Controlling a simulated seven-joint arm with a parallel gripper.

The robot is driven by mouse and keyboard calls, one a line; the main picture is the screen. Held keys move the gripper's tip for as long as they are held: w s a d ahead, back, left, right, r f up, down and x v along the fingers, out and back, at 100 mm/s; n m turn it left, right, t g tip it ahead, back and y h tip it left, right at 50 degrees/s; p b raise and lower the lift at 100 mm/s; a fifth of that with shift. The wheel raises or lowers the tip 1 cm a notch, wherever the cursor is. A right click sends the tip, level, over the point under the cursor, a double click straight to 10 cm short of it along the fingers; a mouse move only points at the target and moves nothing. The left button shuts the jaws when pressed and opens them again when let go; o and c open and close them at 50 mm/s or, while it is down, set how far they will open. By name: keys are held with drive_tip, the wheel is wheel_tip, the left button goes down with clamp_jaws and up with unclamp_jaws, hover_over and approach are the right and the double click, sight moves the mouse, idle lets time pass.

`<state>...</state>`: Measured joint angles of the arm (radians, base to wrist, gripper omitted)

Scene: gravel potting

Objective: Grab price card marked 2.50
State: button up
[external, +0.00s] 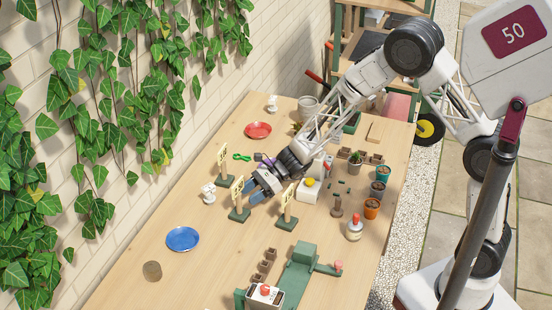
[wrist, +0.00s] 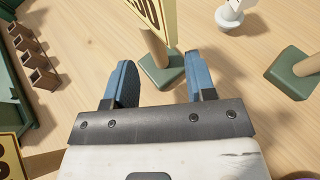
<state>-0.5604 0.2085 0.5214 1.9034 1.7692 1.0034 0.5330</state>
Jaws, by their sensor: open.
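Several price cards stand upright on wooden posts with green bases. The middle card (external: 237,189) is just beyond my gripper (external: 254,191), with another card (external: 223,158) behind it and a third card (external: 287,197) to the right. In the wrist view, one card (wrist: 150,16) shows partly at the top; its digits are cut off and look like "50". Its post and green base (wrist: 160,72) appear between the blue fingers of my gripper (wrist: 160,62), which are open and apart. A second card (wrist: 8,157) peeks in at lower left. I cannot read any full price.
A white object (external: 209,193) stands left of the cards. A blue plate (external: 183,239) and a red plate (external: 258,130) lie on the table. A green stand (external: 299,272) is in front. Bare wood lies around the blue plate.

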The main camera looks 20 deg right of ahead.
sight(240, 212)
drive_tip(key=shift+s+a+f, duration=0.1)
drive_tip(key=shift+s+f, duration=0.1)
idle(0.3)
drive_tip(key=shift+x, duration=2.45)
clamp_jaws()
